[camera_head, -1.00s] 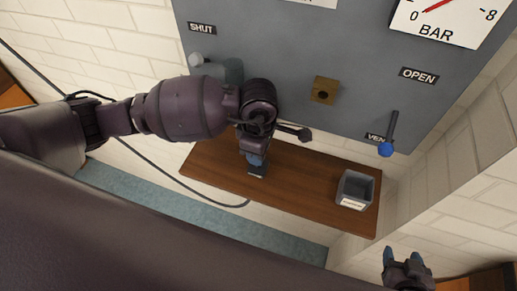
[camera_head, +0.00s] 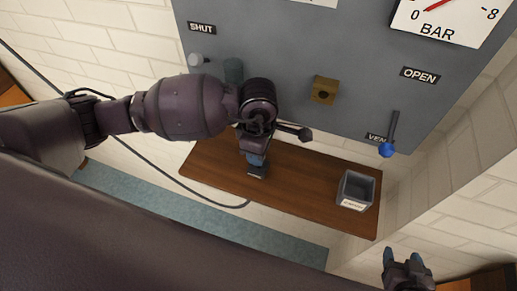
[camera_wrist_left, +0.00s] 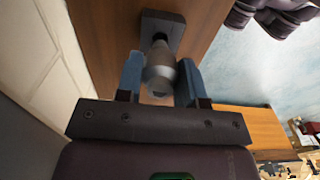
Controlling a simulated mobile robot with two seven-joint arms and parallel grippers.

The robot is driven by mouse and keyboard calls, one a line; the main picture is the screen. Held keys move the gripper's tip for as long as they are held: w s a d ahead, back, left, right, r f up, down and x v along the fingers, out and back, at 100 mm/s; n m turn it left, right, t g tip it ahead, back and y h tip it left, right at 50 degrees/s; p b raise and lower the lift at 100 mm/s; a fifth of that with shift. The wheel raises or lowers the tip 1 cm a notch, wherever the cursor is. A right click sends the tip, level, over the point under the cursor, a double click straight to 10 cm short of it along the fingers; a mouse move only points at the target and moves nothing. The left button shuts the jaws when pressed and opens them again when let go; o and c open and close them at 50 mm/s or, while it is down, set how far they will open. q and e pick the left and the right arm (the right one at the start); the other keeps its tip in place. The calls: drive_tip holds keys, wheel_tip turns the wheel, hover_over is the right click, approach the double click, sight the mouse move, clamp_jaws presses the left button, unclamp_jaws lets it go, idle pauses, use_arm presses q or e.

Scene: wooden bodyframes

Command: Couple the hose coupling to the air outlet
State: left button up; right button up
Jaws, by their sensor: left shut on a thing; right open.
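The air outlet appears to be the brass square fitting with a dark round hole (camera_head: 324,90) on the grey panel. My left gripper (camera_head: 257,168) points down over the wooden shelf, below and left of the outlet and apart from it. In the left wrist view its blue fingers (camera_wrist_left: 160,82) are shut on a silver cylindrical piece, seemingly the hose coupling (camera_wrist_left: 159,67). A dark block (camera_wrist_left: 163,28) lies just beyond the coupling; whether they touch is unclear. The coupling is hidden in the head view.
The wooden shelf (camera_head: 310,190) carries a small grey labelled bin (camera_head: 357,190) at its right. A blue-knobbed lever (camera_head: 387,149) projects from the panel by the vent label. A pale knob (camera_head: 196,60) and dark cylinder (camera_head: 233,70) are at left. A dark hose (camera_head: 165,178) hangs across.

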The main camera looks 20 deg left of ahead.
drive_tip(key=shift+s, duration=0.1)
drive_tip(key=shift+s+d+f, duration=0.1)
drive_tip(key=shift+s+f, duration=0.35)
use_arm(q)
drive_tip(key=shift+f+b, duration=0.45)
drive_tip(key=shift+b, duration=0.1)
use_arm(e)
drive_tip(key=shift+w+f, duration=0.25)
drive_tip(key=shift+w, duration=0.2)
use_arm(q)
drive_tip(key=shift+f, duration=0.2)
use_arm(e)
drive_tip(key=shift+f, duration=0.15)
use_arm(q)
drive_tip(key=shift+f+b, duration=0.45)
drive_tip(key=shift+b, duration=0.1)
drive_tip(key=shift+f, duration=0.1)
use_arm(e)
drive_tip(key=shift+s+f, duration=0.6)
drive_tip(key=shift+f, duration=0.2)
use_arm(q)
drive_tip(key=shift+f, duration=0.15)
use_arm(e)
drive_tip(key=shift+f, duration=0.1)
use_arm(q)
drive_tip(key=shift+f+b, duration=0.25)
drive_tip(key=shift+b, duration=0.1)
use_arm(e)
drive_tip(key=shift+w+f, duration=0.1)
drive_tip(key=shift+w, duration=0.2)
